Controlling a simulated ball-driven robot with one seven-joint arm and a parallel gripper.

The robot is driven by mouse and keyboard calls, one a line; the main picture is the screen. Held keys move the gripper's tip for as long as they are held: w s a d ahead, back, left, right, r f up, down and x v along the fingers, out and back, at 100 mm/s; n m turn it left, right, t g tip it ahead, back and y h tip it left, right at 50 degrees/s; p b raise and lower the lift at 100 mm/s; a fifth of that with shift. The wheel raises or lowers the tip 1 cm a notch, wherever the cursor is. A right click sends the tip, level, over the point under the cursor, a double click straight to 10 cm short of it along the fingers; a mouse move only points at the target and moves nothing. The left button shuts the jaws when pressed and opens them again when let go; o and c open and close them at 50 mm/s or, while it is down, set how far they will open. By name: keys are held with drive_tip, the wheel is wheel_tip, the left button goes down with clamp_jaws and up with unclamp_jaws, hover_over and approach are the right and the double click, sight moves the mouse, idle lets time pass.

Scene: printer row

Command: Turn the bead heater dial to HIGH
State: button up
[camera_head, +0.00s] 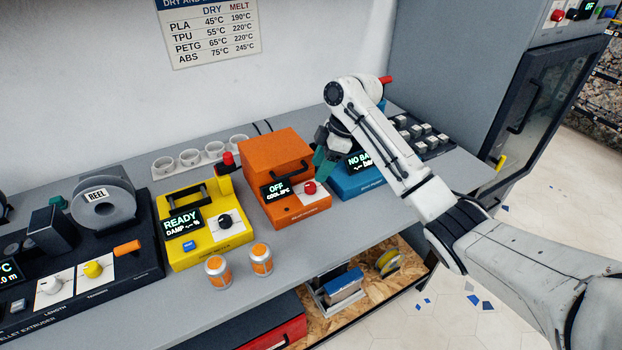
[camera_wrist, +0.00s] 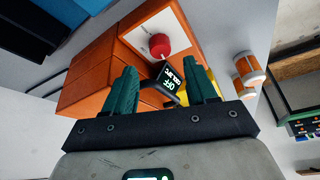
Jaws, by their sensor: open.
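The orange machine (camera_head: 276,165) looks like the bead heater, though its front label is too small to read. Its display (camera_head: 276,190) reads OFF and COOL. A red dial (camera_head: 310,187) sits on a white plate right of the display; it also shows in the wrist view (camera_wrist: 159,46). The dial's scale marks are not legible. My gripper (camera_head: 321,160), with teal fingers, hangs just right of the orange machine, above and behind the dial. In the wrist view my gripper (camera_wrist: 163,72) is open and empty, with the dial beyond the fingertips, apart from them.
A black handle (camera_wrist: 166,88) on the orange machine shows between my fingers. A blue machine (camera_head: 358,182) stands close on the right, a yellow machine (camera_head: 186,242) on the left. Two orange-and-white cans (camera_head: 260,260) stand at the bench front. Bare bench (camera_head: 350,225) lies in front of the machines.

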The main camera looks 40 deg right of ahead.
sight(311, 185)
drive_tip(key=x, duration=0.6)
drive_tip(key=shift+r+p, duration=0.1)
drive_tip(key=shift+p, duration=0.25)
drive_tip(key=c, duration=1)
